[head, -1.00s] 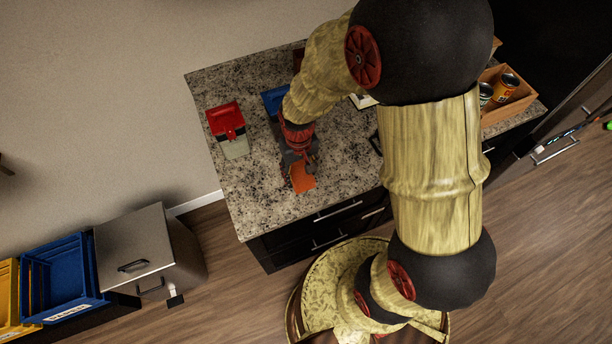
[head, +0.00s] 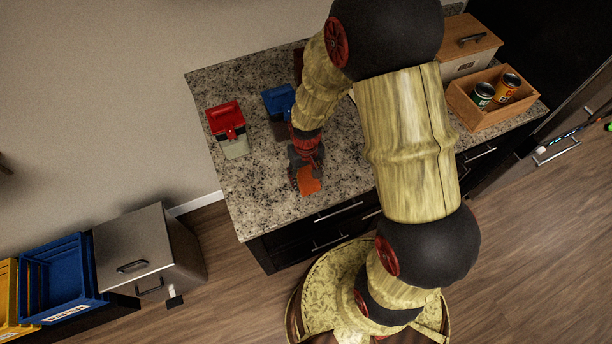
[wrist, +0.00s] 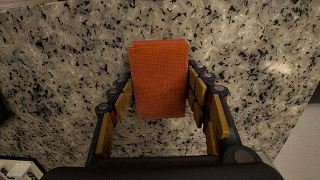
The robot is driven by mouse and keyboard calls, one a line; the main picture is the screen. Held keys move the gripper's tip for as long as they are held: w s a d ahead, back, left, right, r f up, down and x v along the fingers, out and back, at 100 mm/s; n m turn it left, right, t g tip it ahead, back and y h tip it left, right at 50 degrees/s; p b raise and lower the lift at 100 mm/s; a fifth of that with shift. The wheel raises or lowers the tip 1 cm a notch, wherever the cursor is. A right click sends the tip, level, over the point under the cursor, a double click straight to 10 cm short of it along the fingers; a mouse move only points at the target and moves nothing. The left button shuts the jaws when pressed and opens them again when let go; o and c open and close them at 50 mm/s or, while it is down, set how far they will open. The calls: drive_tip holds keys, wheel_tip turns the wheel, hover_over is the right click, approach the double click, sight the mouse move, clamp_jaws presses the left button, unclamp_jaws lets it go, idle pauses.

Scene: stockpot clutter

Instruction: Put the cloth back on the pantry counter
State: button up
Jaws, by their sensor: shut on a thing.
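The orange cloth (wrist: 160,80) is a folded rectangle between the fingers of my gripper (wrist: 160,98) in the wrist view. My gripper is shut on it, with a finger at each side. In the head view the cloth (head: 309,180) shows at the tip of my gripper (head: 304,170), over the front part of the speckled granite counter (head: 262,190). Whether the cloth touches the counter or hangs just above it, I cannot tell.
A red-lidded container (head: 230,130) and a blue-lidded one (head: 277,103) stand on the counter. A wooden crate (head: 480,118) with cans and a lidded box (head: 470,50) stand at the right. Bare granite lies left of my gripper. A metal bin (head: 140,250) stands on the floor.

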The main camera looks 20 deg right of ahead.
drive_tip(key=o, duration=1)
wheel_tip(320, 180, up, 12)
drive_tip(key=p, duration=0.2)
wheel_tip(320, 180, up, 15)
drive_tip(key=t, duration=0.3)
hover_over(306, 177)
drive_tip(key=s, duration=0.4)
drive_tip(key=s+r+t, duration=0.1)
drive_tip(key=s+r, duration=0.5)
drive_tip(key=s+r+t, duration=0.1)
drive_tip(key=s+r, duration=0.2)
drive_tip(key=shift+a+t, duration=0.3)
drive_tip(key=shift+a, duration=0.1)
wheel_tip(306, 177, down, 10)
drive_tip(key=b, duration=1)
